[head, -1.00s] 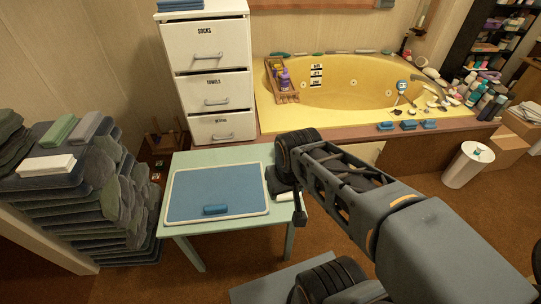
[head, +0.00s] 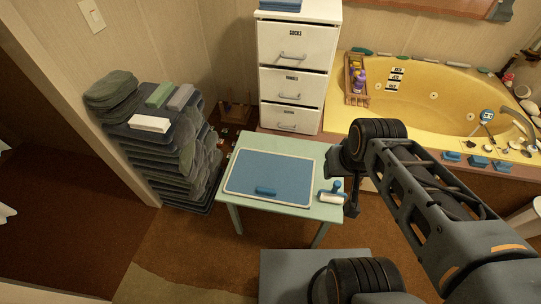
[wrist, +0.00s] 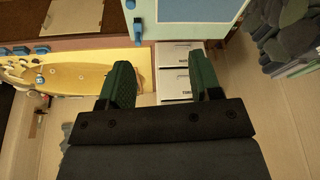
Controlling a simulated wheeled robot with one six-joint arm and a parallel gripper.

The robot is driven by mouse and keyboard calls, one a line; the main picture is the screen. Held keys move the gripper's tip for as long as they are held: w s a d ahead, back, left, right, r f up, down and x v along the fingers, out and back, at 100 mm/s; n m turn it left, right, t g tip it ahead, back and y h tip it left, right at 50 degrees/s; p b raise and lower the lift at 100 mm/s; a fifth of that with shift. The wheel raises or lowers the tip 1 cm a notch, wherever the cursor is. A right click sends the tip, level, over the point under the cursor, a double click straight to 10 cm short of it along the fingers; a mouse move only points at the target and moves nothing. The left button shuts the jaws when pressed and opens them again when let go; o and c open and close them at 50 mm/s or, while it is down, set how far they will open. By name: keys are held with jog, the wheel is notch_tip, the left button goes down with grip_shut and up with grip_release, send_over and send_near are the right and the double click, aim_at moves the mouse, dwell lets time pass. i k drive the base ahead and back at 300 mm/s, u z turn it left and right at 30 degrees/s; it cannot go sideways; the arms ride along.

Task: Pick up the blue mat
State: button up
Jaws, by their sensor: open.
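The blue mat (head: 269,172) lies flat on the pale green table, inside a white-edged board or tray. A small blue block (head: 266,190) sits on its lower middle part. In the wrist view a blue corner that looks like the mat (wrist: 193,5) shows at the top edge. My gripper (wrist: 160,75) is open and empty in the wrist view, its dark green fingers spread apart. It is away from the mat, which lies beyond the fingers in that view. In the head view my arm reaches to the right of the table, and I cannot make out the fingers clearly.
A white-and-blue roller-like tool (head: 332,194) lies on the table's right side. A stack of grey-green towels (head: 170,150) stands left. White drawers (head: 296,70) stand behind the table, beside the yellow tub (head: 430,100). Brown floor in front of the table's left side is clear.

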aim_at(277, 178)
jog(key=u, duration=2.4)
jog(key=i, duration=1.85)
jog(key=z, duration=3.6)
